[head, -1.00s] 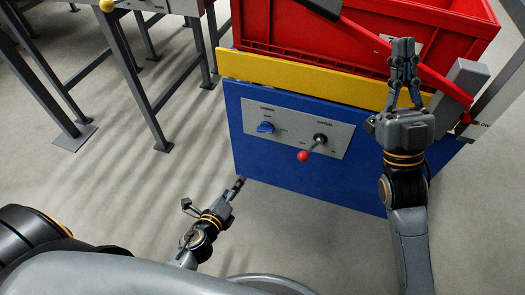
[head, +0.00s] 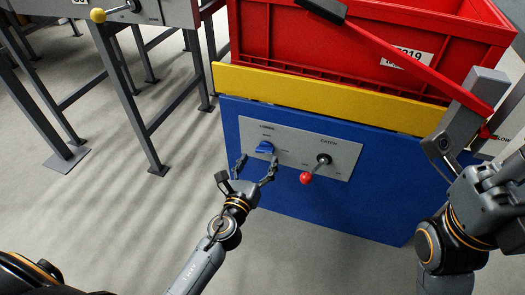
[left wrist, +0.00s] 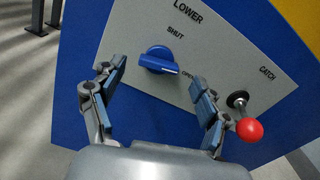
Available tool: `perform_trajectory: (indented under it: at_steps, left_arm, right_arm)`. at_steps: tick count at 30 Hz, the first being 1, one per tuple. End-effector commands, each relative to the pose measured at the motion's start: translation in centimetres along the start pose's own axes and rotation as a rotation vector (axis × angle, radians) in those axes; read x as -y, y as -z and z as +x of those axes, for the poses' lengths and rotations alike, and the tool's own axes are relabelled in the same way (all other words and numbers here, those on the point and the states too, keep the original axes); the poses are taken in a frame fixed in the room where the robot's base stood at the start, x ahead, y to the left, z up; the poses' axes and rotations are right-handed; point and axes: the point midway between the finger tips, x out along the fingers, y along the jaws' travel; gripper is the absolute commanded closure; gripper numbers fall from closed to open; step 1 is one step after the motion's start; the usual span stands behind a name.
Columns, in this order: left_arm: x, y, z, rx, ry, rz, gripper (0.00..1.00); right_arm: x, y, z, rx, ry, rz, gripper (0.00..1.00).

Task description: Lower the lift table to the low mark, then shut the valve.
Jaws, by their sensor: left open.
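The lift table has a blue base (head: 330,208) and a yellow top (head: 300,92). A grey panel (head: 299,151) on its front carries the valve, a blue knob (head: 264,148) under the word LOWER. In the left wrist view the knob (left wrist: 157,60) has its pointer turned to the right, toward OPEN and away from SHUT. My left gripper (head: 256,165) is open, its fingers in front of the knob and to either side of it, holding nothing. My right gripper (head: 505,178) is at the right edge, partly cut off; its fingers are unclear.
A red-balled catch lever (head: 306,177) sticks out right of the knob. A red crate (head: 290,40) stands on the yellow top. A long red bar (head: 415,70) slants across it. A grey-legged stand (head: 130,90) is at left. Floor between is clear.

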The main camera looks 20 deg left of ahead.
Motion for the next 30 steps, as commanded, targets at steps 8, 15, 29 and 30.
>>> perform_trajectory:
  at_steps: [8,15,29,30]
  left_arm:
    - [0.0,0.1,3.5,0.000,0.000,0.000,0.25]
    - [0.0,0.1,3.9,-0.001,-0.001,-0.001,0.25]
    - [0.0,0.1,3.9,-0.001,-0.001,-0.001,0.79]
    - [0.0,0.1,3.9,-0.001,-0.001,-0.002,0.79]
  right_arm:
    - [0.0,0.0,-0.1,-0.001,0.001,0.000,1.00]
    - [0.0,0.0,-0.1,0.001,0.001,0.000,1.00]
    - [0.0,0.0,0.0,-0.002,0.002,0.000,1.00]
    - [0.0,0.0,0.0,-0.002,0.002,0.000,1.00]
